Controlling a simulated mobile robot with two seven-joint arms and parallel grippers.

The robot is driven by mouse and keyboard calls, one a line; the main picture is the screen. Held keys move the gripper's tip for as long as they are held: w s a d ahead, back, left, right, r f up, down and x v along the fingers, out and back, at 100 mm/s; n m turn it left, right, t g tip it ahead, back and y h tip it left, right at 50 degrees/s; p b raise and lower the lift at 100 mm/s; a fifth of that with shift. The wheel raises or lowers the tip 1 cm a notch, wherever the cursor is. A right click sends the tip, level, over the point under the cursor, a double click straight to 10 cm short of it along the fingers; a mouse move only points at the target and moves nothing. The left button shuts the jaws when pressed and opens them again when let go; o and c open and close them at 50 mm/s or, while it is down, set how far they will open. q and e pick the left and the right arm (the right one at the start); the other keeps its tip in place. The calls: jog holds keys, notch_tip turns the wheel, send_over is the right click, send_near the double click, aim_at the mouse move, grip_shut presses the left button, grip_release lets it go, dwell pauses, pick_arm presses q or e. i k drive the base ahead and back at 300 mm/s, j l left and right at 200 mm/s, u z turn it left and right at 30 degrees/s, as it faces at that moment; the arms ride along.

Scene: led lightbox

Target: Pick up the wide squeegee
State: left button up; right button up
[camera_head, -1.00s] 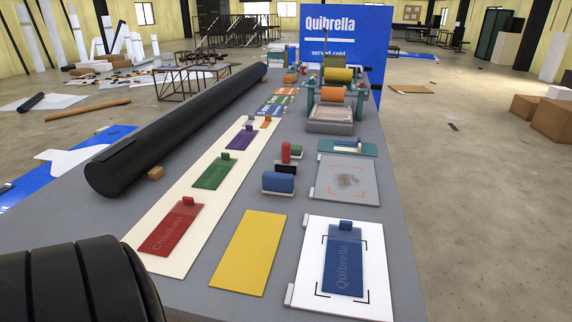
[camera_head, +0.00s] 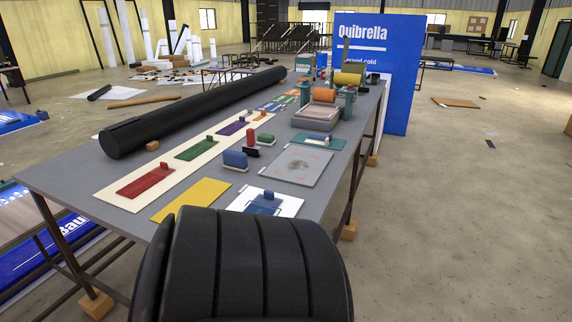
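Several small handled tools stand on the grey table (camera_head: 90,172). One has a blue block handle (camera_head: 235,159) on a pale base. A green-handled one (camera_head: 266,139) and an upright red-handled one (camera_head: 250,138) with a black foot stand just behind it. I cannot tell for certain which is the wide squeegee; the blue-handled one looks the bulkiest. Neither of my grippers is in view. A black ribbed part of my own body fills the bottom middle and covers the table's near corner.
A long black roll (camera_head: 200,112) lies along the table's left side. Coloured panels lie on a cream strip (camera_head: 215,145), beside a yellow sheet (camera_head: 192,198) and a white board (camera_head: 287,207). A roller press (camera_head: 320,117) stands at the back.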

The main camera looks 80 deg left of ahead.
aim_at(234, 160)
jog(key=i+u, duration=0.25)
jog(key=u, duration=0.15)
jog(key=i+u, duration=0.35)
jog(key=i+l+u, duration=0.15)
jog(key=u, duration=0.25)
jog(key=i+l+u, duration=0.2)
jog(key=u, duration=0.15)
jog(key=i+u, duration=0.2)
jog(key=u, duration=0.25)
jog(key=i+l+u, duration=0.1)
jog(key=u, duration=0.3)
jog(key=i+l+u, duration=0.15)
jog(key=i+u, duration=0.15)
jog(key=u, duration=0.15)
jog(key=i+l+u, duration=0.15)
jog(key=u, duration=0.25)
jog(key=l, duration=0.1)
